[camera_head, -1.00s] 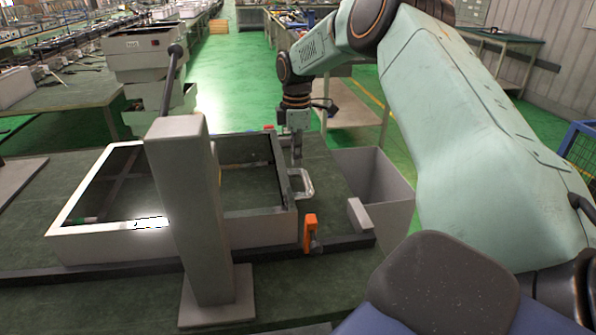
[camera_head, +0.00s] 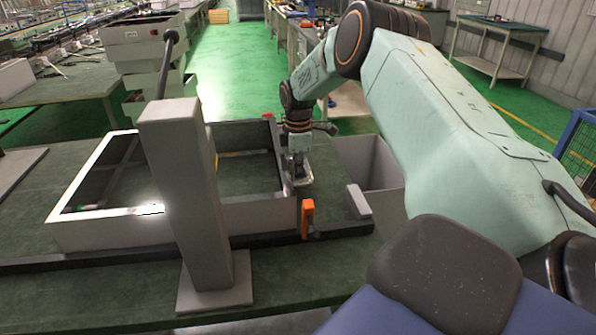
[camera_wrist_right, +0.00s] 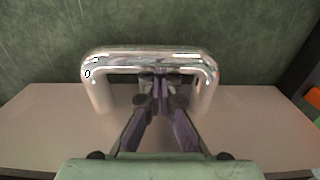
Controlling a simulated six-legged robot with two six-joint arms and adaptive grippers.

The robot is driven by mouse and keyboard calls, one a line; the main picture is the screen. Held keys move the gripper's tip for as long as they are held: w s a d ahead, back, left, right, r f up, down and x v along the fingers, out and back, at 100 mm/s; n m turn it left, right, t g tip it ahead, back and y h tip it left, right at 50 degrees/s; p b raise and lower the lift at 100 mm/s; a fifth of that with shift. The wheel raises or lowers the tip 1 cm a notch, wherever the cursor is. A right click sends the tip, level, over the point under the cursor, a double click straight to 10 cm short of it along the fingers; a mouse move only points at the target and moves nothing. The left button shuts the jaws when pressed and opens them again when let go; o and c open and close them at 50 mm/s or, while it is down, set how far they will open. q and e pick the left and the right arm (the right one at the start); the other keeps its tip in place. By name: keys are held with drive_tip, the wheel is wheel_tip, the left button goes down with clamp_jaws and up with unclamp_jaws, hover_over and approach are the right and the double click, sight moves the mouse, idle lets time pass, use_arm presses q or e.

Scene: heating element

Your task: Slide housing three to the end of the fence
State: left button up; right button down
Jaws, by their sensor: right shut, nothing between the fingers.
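A grey open-topped housing (camera_head: 262,212) lies on the green-topped table, its front side along a dark fence bar (camera_head: 268,241). No number shows on it. A shiny metal loop handle (camera_head: 304,183) stands on its right side; the handle also shows in the right wrist view (camera_wrist_right: 150,62). My right gripper (camera_head: 299,178) points down at this handle. In the wrist view its fingertips (camera_wrist_right: 160,84) are together within the outline of the loop, between the bar and the grey wall, and hold nothing. My left gripper is not in view.
An orange piece (camera_head: 308,217) stands at the fence near the housing's front right corner. A small grey block (camera_head: 358,200) lies farther right, near the fence's right end. A grey post (camera_head: 188,205) stands in front and hides part of the housing. An open bin (camera_head: 385,182) stands beyond the right edge.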

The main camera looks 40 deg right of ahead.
drive_tip(key=shift+d, duration=0.1)
drive_tip(key=s+d+p, duration=0.1)
drive_tip(key=d, duration=0.1)
drive_tip(key=s+d+r+p, duration=0.1)
drive_tip(key=s+d, duration=0.1)
drive_tip(key=shift+s+d+p, duration=0.1)
drive_tip(key=shift+s+p, duration=0.1)
drive_tip(key=shift+p, duration=0.1)
drive_tip(key=s+d, duration=0.1)
drive_tip(key=d, duration=0.1)
drive_tip(key=s+d, duration=0.2)
drive_tip(key=d, duration=0.1)
drive_tip(key=s+d+p, duration=0.1)
drive_tip(key=d, duration=0.1)
drive_tip(key=shift+s+d+f, duration=0.15)
drive_tip(key=shift+s+f, duration=0.2)
drive_tip(key=shift+f, duration=0.05)
drive_tip(key=shift+s+d, duration=0.15)
drive_tip(key=shift+d, duration=0.05)
drive_tip(key=shift+s+d, duration=0.1)
